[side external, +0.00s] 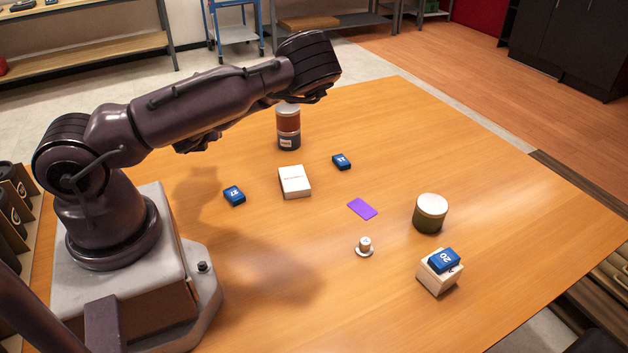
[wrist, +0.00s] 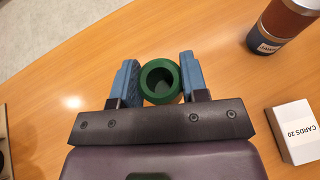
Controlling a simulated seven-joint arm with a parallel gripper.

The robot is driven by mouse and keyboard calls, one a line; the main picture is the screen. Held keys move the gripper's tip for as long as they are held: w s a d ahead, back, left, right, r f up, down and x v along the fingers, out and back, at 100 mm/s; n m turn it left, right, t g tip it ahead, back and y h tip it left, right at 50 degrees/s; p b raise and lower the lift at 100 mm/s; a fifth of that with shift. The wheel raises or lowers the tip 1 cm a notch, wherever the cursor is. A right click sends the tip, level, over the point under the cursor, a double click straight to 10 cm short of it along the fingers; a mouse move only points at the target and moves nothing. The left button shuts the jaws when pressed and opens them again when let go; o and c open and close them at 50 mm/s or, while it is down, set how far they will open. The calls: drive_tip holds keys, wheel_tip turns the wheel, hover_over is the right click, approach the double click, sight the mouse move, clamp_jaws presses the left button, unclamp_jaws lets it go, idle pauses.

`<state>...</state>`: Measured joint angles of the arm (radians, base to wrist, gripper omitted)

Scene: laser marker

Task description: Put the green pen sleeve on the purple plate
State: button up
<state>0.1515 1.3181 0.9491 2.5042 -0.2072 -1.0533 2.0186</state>
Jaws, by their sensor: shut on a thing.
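The green pen sleeve (wrist: 160,98) is a short hollow tube. In the wrist view I look into its open round end. My gripper (wrist: 159,73) is shut on it, with one blue finger on each side. The purple plate (side external: 362,208) is a small flat rectangle on the wooden table in the side view. It is bare and stands apart from other objects. In the side view my arm hides the fingers and the sleeve. The plate is not in the wrist view.
A white card box (side external: 294,182), a red-brown and dark cup (side external: 288,127) and blue blocks (side external: 234,195) (side external: 341,161) stand left of the plate.

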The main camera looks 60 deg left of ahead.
sight(362, 208)
drive_tip(key=w+d+m+t+h, duration=0.1)
drive_tip(key=w+d+m+t, duration=0.1)
drive_tip(key=w+d, duration=0.2)
drive_tip(key=w+d+f+m+t+h, duration=0.1)
drive_tip(key=w+d+m+t+h, duration=0.1)
drive_tip(key=w+d, duration=0.3)
drive_tip(key=w+d+m+t+h, duration=0.2)
drive_tip(key=w+d, duration=0.2)
drive_tip(key=w, duration=0.4)
drive_tip(key=shift+w+d+f+m, duration=0.15)
drive_tip(key=shift+d+f+m, duration=0.15)
drive_tip(key=shift+m, duration=0.1)
drive_tip(key=w+d+f+m+t+h, duration=0.1)
drive_tip(key=w+d+m+h, duration=0.1)
drive_tip(key=d, duration=0.2)
drive_tip(key=w+d+f+m+h, duration=0.1)
drive_tip(key=w+d+m+h, duration=0.1)
drive_tip(key=d, duration=0.3)
drive_tip(key=w+d+f+m+t+h, duration=0.1)
drive_tip(key=w+d+m+h, duration=0.1)
drive_tip(key=w+d+h, duration=0.1)
drive_tip(key=shift+w+d+f+m+t, duration=0.2)
drive_tip(key=shift+w+d, duration=0.2)
drive_tip(key=shift+d, duration=0.2)
drive_tip(key=shift+w+d+f+m+t, duration=0.1)
drive_tip(key=shift+w+d+f+m, duration=0.1)
drive_tip(key=shift+w+d, duration=0.25)
drive_tip(key=shift+s+d+f, duration=0.1)
drive_tip(key=shift+f, duration=1.95)
